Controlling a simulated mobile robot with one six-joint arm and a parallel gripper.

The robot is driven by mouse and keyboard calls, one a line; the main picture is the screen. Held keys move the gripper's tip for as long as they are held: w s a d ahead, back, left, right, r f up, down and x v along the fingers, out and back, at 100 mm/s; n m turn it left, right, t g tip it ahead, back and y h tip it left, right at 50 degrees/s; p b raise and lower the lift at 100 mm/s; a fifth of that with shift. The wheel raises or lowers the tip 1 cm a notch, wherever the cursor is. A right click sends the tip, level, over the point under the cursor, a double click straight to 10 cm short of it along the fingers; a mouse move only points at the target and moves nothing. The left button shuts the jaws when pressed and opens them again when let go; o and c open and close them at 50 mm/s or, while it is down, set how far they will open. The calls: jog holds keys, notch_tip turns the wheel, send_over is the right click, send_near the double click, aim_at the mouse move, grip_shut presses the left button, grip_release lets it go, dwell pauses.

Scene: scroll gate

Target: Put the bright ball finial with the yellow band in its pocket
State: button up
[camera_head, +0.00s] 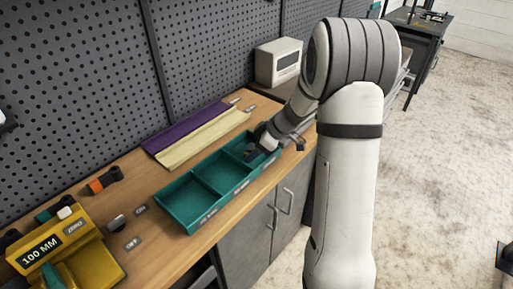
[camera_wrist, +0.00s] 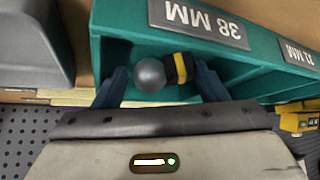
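The ball finial (camera_wrist: 150,74) has a shiny grey ball, a yellow band and a dark end. In the wrist view it lies on its side in the tray compartment labelled 38 MM. My gripper (camera_wrist: 162,80) reaches into that compartment with its blue fingers spread, one near the ball and one near the banded end. I see no clear grip on the finial. In the head view the gripper (camera_head: 254,150) is down in the far compartment of the teal tray (camera_head: 185,217), and the finial is too small and covered to make out.
The tray's other two compartments look empty. A purple and cream channel (camera_head: 200,137) lies behind it. A beige box (camera_head: 278,62) stands at the back.

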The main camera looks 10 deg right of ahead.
jog(key=shift+r, duration=0.1)
jog(key=shift+r+p, duration=0.15)
jog(key=shift+p, duration=0.2)
jog(key=b+v, duration=0.1)
jog(key=v, duration=0.9)
jog(key=shift+s+d+r+b, duration=0.15)
jog(key=shift+d+r+b, duration=0.05)
jog(key=shift+d+b, duration=0.1)
jog(key=shift+s+d+r, duration=0.1)
jog(key=shift+d+r, duration=0.05)
jog(key=shift+r, duration=0.15)
jog(key=s+a+m+h, duration=0.2)
jog(key=s+m, duration=0.2)
jog(key=s, duration=0.4)
jog(key=s+a+r+m+h, duration=0.1)
jog(key=s+m, duration=0.3)
jog(key=s, duration=0.4)
jog(key=s+a+m+h, duration=0.3)
jog(key=s+m, duration=0.1)
jog(key=s, duration=0.4)
jog(key=shift+s+a+r+g+h, duration=0.2)
jog(key=shift+s+r+g+h, duration=0.1)
jog(key=shift+s+r+g, duration=0.1)
